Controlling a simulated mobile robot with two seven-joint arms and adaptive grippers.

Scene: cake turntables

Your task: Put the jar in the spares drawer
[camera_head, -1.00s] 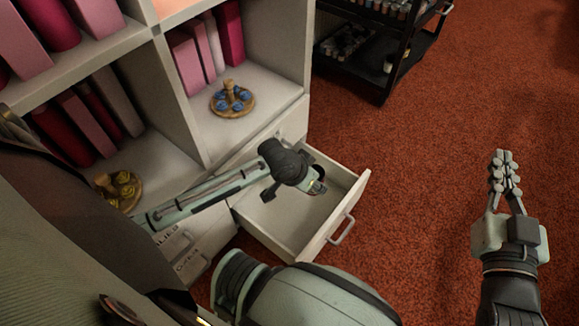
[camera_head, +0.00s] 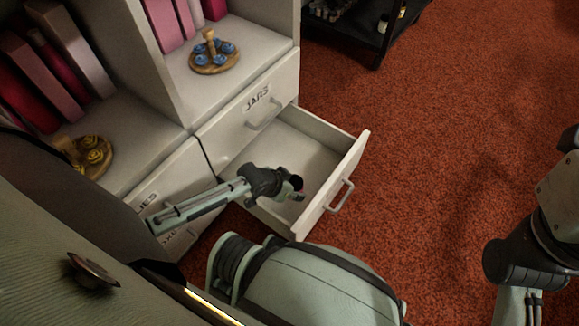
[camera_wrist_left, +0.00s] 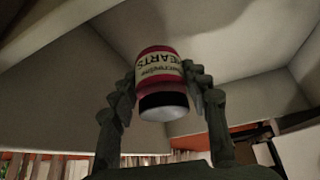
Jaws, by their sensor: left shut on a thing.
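My left gripper (camera_head: 292,190) is shut on a small jar (camera_head: 299,183) with a red body. In the left wrist view the jar (camera_wrist_left: 160,64) sits between the two fingers, with a cream label reading HEARTS upside down and a black end toward me. An open, pulled-out drawer (camera_head: 350,160) lies under the drawer marked JARS, and its own label is not in sight. The left gripper and jar are over or inside this drawer; how high above its floor is hard to tell. The drawer looks otherwise empty. My right gripper is out of view.
The shut JARS drawer (camera_head: 240,115) has a handle just above the open one. Shelves above hold pink and red books and a round wooden stand (camera_head: 212,62) with blue pieces. A black cart (camera_head: 375,30) stands at the back. Red carpet is clear on the right.

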